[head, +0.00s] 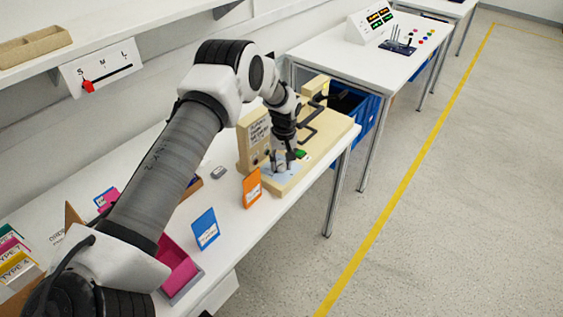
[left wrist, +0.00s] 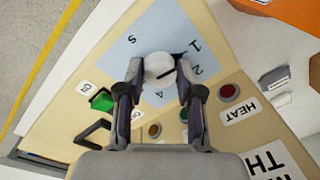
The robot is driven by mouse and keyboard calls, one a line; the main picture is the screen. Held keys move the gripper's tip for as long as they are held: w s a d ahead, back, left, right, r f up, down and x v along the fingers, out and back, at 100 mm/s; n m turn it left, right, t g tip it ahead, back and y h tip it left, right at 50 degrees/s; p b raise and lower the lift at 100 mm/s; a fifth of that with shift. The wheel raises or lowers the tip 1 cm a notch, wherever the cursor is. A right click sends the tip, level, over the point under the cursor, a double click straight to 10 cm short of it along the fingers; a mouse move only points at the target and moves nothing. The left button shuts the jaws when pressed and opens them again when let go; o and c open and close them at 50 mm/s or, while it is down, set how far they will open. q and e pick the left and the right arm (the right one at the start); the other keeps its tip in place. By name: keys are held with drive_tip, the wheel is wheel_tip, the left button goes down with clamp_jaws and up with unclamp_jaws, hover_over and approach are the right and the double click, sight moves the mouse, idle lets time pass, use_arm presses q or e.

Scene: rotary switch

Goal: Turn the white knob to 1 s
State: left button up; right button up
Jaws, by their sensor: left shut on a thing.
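The white knob (left wrist: 160,68) sits on a light blue plate (left wrist: 135,60) on a beige panel (head: 290,185). My left gripper (left wrist: 160,80) is shut on the knob, one finger on each side. In the head view the left gripper (head: 283,163) is down at the panel's near end and largely covers the knob. My right gripper is not in view.
A green switch (left wrist: 102,100), a red button (left wrist: 229,92) and a HEAT label (left wrist: 241,110) are close to the fingers. An orange card (head: 251,188) and a blue card (head: 205,229) stand on the table. A blue crate (head: 352,110) is behind the panel.

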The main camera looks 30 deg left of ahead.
sight(284, 164)
use_arm(q)
drive_tip(key=shift+s+f, duration=0.15)
drive_tip(key=shift+f, duration=0.05)
drive_tip(key=o, duration=1.2)
drive_tip(key=shift+c, duration=0.2)
drive_tip(key=shift+w, duration=0.2)
drive_tip(key=shift+r, duration=0.1)
wheel_tip(284, 164, up, 12)
drive_tip(key=shift+w+d, duration=0.2)
drive_tip(key=shift+w, duration=0.05)
